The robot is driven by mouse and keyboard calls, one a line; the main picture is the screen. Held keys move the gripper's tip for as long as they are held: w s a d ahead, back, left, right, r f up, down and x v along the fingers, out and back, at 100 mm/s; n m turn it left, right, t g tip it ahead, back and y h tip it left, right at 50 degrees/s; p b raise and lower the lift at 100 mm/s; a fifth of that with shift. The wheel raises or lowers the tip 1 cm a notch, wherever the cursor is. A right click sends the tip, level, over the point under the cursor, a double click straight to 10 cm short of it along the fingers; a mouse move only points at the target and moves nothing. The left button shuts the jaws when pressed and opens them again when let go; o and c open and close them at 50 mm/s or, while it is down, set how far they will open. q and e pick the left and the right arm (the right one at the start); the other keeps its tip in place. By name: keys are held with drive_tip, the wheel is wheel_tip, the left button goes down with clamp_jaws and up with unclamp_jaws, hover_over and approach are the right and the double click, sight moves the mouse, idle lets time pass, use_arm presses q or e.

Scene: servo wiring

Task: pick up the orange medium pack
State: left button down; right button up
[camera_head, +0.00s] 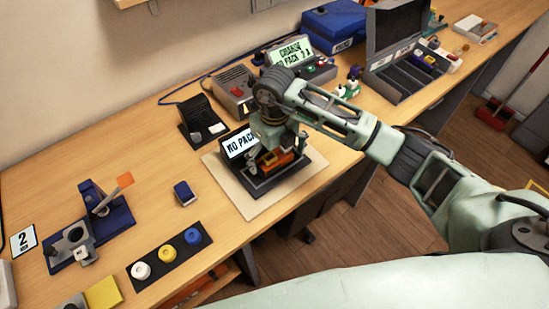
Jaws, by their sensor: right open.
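An orange pack (279,161) sits in a dark tray-like tester (296,173) on a pale mat (233,191). The tester has a small screen reading "NO PACK" (238,144), partly covered by my gripper. My right gripper (272,156) comes in from the right and points down over the orange pack. Its fingers are open, close around or just above the pack; contact cannot be made out. The gripper hides part of the pack. My left gripper is not in view.
A charger with a lit screen (291,51) and an open grey case (400,83) stand behind. A small blue block (184,193), a strip with white, yellow and blue discs (166,255), and a blue fixture (108,217) lie left. Bare wood surrounds the block.

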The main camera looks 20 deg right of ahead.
drive_tip(key=shift+c, duration=0.5)
drive_tip(key=shift+r, duration=0.1)
drive_tip(key=c, duration=1.6)
drive_tip(key=shift+o, duration=0.2)
